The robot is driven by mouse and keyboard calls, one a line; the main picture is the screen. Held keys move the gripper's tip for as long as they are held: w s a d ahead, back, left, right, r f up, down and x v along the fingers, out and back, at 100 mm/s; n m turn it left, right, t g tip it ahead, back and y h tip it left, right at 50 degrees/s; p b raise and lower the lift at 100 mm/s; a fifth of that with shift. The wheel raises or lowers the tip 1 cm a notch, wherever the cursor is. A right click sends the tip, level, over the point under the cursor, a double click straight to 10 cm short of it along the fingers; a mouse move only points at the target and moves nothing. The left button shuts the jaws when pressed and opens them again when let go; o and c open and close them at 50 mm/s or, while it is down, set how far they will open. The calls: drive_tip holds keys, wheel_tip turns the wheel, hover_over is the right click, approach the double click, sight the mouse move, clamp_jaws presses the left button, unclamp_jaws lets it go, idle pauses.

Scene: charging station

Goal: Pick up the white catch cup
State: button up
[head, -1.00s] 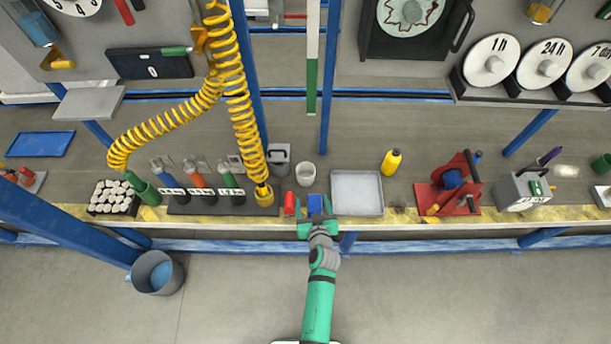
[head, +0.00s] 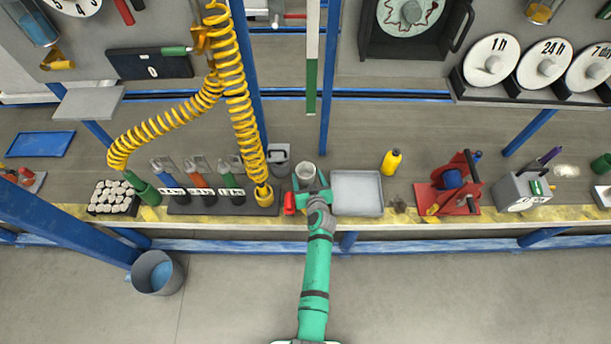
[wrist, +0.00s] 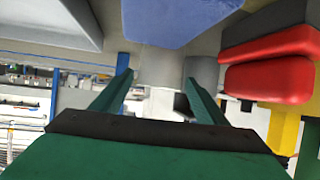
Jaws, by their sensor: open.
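The white catch cup (head: 306,169) stands on the bench just beyond my gripper in the head view, its round opening facing up. My gripper (head: 309,182) is open, with one finger at each side of the cup's near part. In the wrist view my gripper's two green fingers (wrist: 161,92) are spread apart. A pale grey rounded shape (wrist: 162,65) shows between and beyond them; it seems to be the cup. Whether a finger touches it I cannot tell.
A red object (head: 290,203) is close left of my gripper, and a shallow grey tray (head: 357,191) is close right. A blue block (wrist: 170,20) shows at the top of the wrist view. A grey container (head: 279,160) stands left of the cup. Bench space behind the cup is clear.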

sight(304, 167)
drive_tip(key=shift+x, duration=2)
drive_tip(key=shift+a, duration=0.1)
drive_tip(key=c, duration=0.8)
